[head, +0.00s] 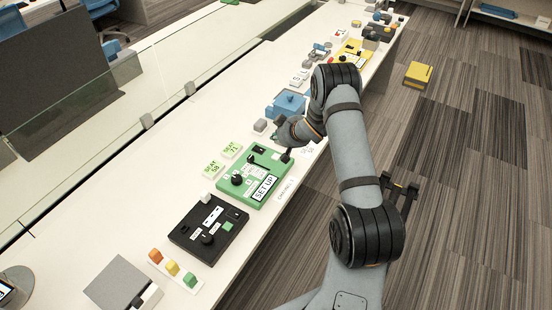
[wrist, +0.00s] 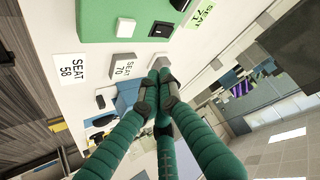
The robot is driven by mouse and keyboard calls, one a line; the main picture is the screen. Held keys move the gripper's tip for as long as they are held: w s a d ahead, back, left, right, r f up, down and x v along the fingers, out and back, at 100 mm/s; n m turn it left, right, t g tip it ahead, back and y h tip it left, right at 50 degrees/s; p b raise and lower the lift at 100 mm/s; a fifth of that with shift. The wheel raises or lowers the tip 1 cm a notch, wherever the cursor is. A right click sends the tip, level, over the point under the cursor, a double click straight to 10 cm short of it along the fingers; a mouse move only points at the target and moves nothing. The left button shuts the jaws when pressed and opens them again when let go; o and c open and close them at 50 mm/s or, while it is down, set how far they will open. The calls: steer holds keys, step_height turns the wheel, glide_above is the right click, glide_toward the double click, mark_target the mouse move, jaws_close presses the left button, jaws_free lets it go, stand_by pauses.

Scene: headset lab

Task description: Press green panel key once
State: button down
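The green panel (head: 254,190) lies on the white table, with a SET UP plate, a dark knob and a black rocker switch (head: 258,149). In the wrist view, the edge of the green panel (wrist: 95,22) shows at the top, with a white square key (wrist: 125,27) and the black rocker (wrist: 160,30). Contact with the panel cannot be told.
A black panel (head: 207,230) with a green key (head: 228,226) lies nearer. A white strip carries orange, yellow and green keys (head: 190,280). A grey box (head: 122,283) stands at the near end. A blue device (head: 287,104) lies beyond the panel. A glass screen runs along the table's left.

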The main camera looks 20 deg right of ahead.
mark_target(276, 158)
step_height(276, 158, down, 7)
steer(key=b, duration=0.5)
steer(key=shift+f, duration=0.1)
stand_by(1.2)
steer(key=shift+f+b, duration=0.35)
steer(key=shift+b, duration=0.2)
steer(key=shift+f+b, duration=0.4)
steer(key=shift+b, duration=0.05)
steer(key=shift+r, duration=0.15)
stand_by(0.6)
steer(key=shift+r+p, duration=0.6)
steer(key=shift+r, duration=0.1)
steer(key=shift+r+p, duration=1.9)
steer(key=shift+r, duration=0.6)
